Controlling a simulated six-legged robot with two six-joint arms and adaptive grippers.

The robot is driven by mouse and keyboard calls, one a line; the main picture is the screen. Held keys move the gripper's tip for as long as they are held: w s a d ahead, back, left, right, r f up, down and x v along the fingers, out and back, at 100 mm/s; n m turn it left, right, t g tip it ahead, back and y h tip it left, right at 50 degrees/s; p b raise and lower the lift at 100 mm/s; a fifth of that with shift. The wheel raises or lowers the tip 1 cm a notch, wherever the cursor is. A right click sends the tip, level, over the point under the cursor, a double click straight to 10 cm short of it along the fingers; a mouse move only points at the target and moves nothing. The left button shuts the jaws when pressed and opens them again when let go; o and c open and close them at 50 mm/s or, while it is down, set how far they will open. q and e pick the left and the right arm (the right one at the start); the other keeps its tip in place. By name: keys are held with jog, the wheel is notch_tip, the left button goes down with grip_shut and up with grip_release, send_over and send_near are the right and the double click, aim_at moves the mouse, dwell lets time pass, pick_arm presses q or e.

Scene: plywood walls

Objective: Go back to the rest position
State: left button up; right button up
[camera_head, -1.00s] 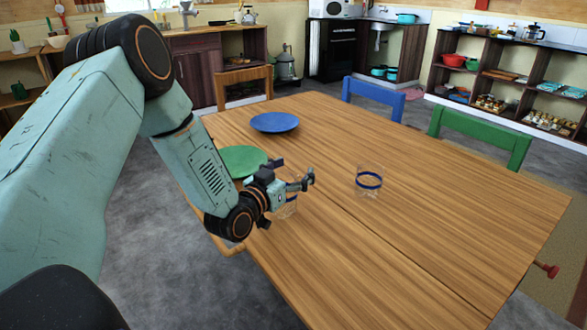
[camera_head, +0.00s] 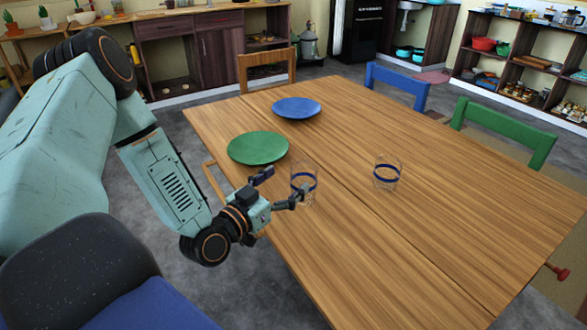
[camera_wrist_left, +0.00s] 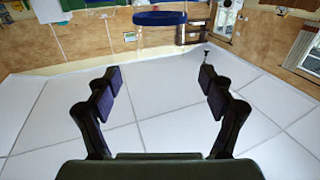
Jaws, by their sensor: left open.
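My left gripper (camera_head: 283,184) is open and empty at the table's left edge; its spread fingers also show in the left wrist view (camera_wrist_left: 160,78). A clear glass with a blue band (camera_head: 303,181) stands upright on the wooden table, just beyond the fingertips. One finger overlaps it in the head view, and I cannot tell whether they touch. In the left wrist view a blue-banded glass (camera_wrist_left: 160,18) shows at the top, past the fingertips. A second blue-banded glass (camera_head: 387,173) stands to the right. My right gripper is not in view.
A green plate (camera_head: 258,148) and a blue plate (camera_head: 296,108) lie on the wooden table (camera_head: 430,230). Blue (camera_head: 397,88) and green (camera_head: 504,133) chairs stand along its far side, and a wooden chair (camera_head: 266,72) at the back left.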

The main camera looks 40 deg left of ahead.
aim_at(311, 161)
pick_arm(q)
jog(key=shift+s, duration=0.2)
jog(key=w+b, duration=0.1)
jog(key=w, duration=0.3)
jog(key=w+b, duration=0.2)
jog(key=w, duration=0.1)
jog(key=w+b, duration=0.1)
jog(key=w, duration=0.3)
jog(key=shift+w+d+f, duration=0.1)
jog(key=shift+w+d, duration=0.15)
jog(key=shift+w, duration=0.05)
jog(key=shift+w+f+b, duration=0.1)
jog(key=shift+w+b, duration=0.2)
jog(key=shift+b, duration=0.1)
jog(key=shift+s+r, duration=0.1)
jog(key=shift+r, duration=0.1)
